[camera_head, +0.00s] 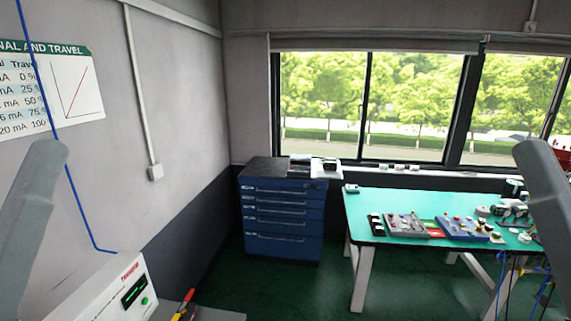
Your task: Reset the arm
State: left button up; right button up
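My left arm shows as a grey link at the left edge of the head view, and my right arm as a grey link at the right edge. Neither gripper's fingers can be seen. A white instrument box (105,294) with a dark display and a green button stands at the lower left. On the green-topped table (375,204) at the right lie a grey panel unit (405,224), a blue panel unit (462,229) and other small devices with cables.
A blue drawer cabinet (283,217) stands in the back corner below the window. Red and yellow handled tools (184,306) lie at the bottom. A blue cable (77,195) runs down the left wall. The green floor between cabinet and table is clear.

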pick_arm(q)
notch_tip(320, 180, up, 15)
jog(key=p, duration=1.2)
pick_arm(e)
notch_tip(320, 180, up, 15)
pick_arm(q)
notch_tip(320, 180, down, 39)
jog(key=b, duration=3.9)
jog(key=shift+r, duration=0.15)
pick_arm(e)
notch_tip(320, 180, down, 39)
jog(key=shift+r, duration=0.15)
pick_arm(q)
jog(key=shift+c, duration=0.2)
